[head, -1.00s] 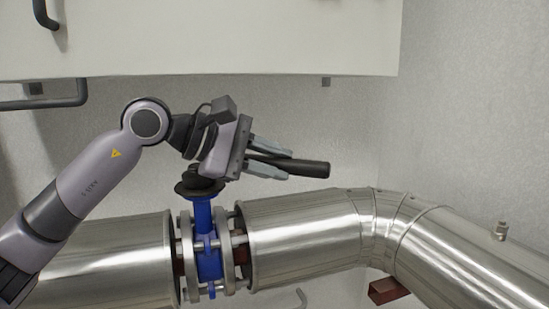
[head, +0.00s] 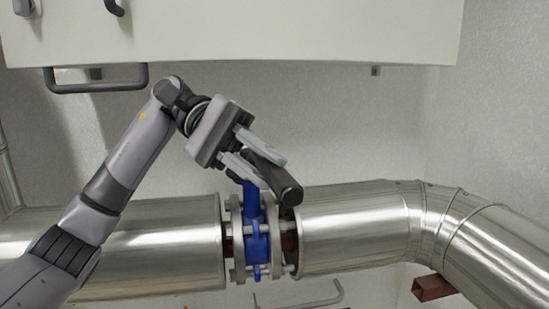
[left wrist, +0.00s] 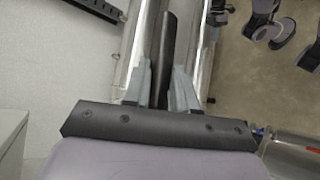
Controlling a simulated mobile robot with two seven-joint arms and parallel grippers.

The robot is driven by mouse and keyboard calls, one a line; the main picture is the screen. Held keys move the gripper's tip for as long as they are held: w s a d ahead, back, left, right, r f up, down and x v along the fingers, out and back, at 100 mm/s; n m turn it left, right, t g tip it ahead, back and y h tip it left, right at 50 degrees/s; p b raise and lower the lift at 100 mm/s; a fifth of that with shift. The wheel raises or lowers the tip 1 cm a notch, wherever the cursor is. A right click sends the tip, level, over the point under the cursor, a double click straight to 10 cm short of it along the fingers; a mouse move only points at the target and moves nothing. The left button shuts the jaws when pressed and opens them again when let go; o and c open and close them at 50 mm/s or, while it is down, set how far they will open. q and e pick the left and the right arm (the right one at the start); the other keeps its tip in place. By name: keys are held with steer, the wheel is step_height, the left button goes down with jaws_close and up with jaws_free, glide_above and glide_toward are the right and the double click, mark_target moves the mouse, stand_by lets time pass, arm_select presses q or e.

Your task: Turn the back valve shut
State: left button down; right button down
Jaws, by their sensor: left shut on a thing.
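The back valve has a blue body (head: 256,238) clamped between two round flanges in the metal pipe. Its black handle (head: 283,187) sits above the body and points towards me and to the right, across the pipe. My left gripper (head: 270,172) is shut on the handle, with one grey finger on each side. In the left wrist view the handle (left wrist: 168,45) runs out between the two fingers (left wrist: 161,72). The hand and fingers hide the valve's top and the handle's inner end. My right gripper is not in view.
The shiny pipe (head: 350,226) runs left and right of the valve and bends at the right. A white cabinet (head: 260,28) with a dark bar handle (head: 100,89) is above my arm. A red-brown bracket (head: 432,288) is below the bend.

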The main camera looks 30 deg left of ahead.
arm_select(q)
steer(key=shift+s+a+m+g, duration=0.5)
steer(key=shift+a+g, duration=0.1)
steer(key=shift+g, duration=0.1)
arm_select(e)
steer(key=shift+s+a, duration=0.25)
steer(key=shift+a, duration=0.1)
arm_select(q)
steer(key=c, duration=0.9)
jaws_free()
steer(key=shift+a, duration=0.15)
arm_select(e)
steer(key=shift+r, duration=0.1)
arm_select(q)
steer(key=shift+r, duration=0.1)
